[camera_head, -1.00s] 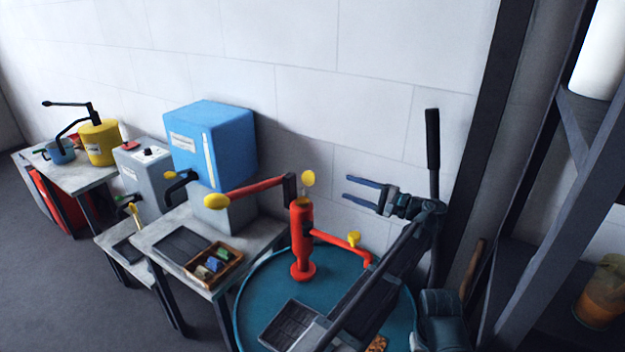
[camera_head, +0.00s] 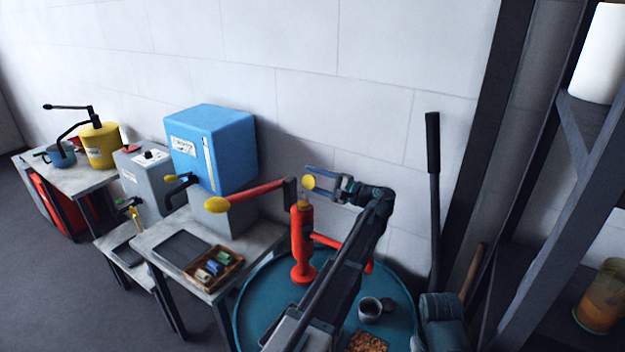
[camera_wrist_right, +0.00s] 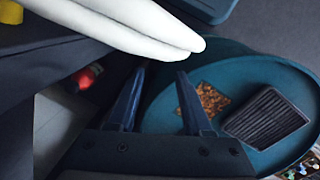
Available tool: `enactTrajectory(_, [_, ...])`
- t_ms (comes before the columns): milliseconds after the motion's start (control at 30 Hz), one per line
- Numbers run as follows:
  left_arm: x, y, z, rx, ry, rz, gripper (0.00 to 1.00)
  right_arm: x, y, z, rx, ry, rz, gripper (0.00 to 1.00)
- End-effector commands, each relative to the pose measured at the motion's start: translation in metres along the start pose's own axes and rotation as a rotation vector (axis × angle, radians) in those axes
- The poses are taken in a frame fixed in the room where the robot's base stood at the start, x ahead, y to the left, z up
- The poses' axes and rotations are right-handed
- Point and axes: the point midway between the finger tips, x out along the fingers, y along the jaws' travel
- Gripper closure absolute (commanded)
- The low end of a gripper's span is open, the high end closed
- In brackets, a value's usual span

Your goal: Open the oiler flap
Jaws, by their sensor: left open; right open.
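A red oiler post (camera_head: 302,245) stands on the round teal table. A yellow disc (camera_head: 308,183), which looks like its flap, sits just above the post's top. My left gripper (camera_head: 314,180) is open, with its fingertips at the disc in the head view. I cannot tell whether they touch it. My left arm hides part of the red side pipe (camera_head: 328,241). My right gripper (camera_wrist_right: 158,98) is open and empty in the right wrist view, with a teal surface beyond it.
A red bar with a yellow knob (camera_head: 217,203) reaches left from the oiler. A blue box (camera_head: 212,145) and a wooden tray (camera_head: 232,266) of coloured blocks are to the left. A grey cup (camera_head: 370,309) stands on the teal table (camera_head: 257,318). A black lever (camera_head: 433,190) rises at the right.

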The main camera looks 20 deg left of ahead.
Motion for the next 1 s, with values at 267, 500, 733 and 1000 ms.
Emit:
enactTrajectory(267, [0.0015,0.0,0.0,0.0,0.0,0.0,0.47,0.0,0.0,0.0,0.0,0.0,0.0,0.5])
enactTrajectory(500, [0.0014,0.0,0.0,0.0,0.0,0.0,0.87,0.0,0.0,0.0,0.0,0.0,0.0,0.5])
enactTrajectory(733, [0.0013,0.0002,0.0,0.0,0.0,0.001,1.0,0.0,0.0,0.0,0.0,0.0,0.0,0.5])
enactTrajectory(1000, [0.0012,-0.0029,0.0055,-0.131,0.0,0.001,1.0,-0.0049,0.0005,0.0003,0.0,0.0,0.0,0.5])
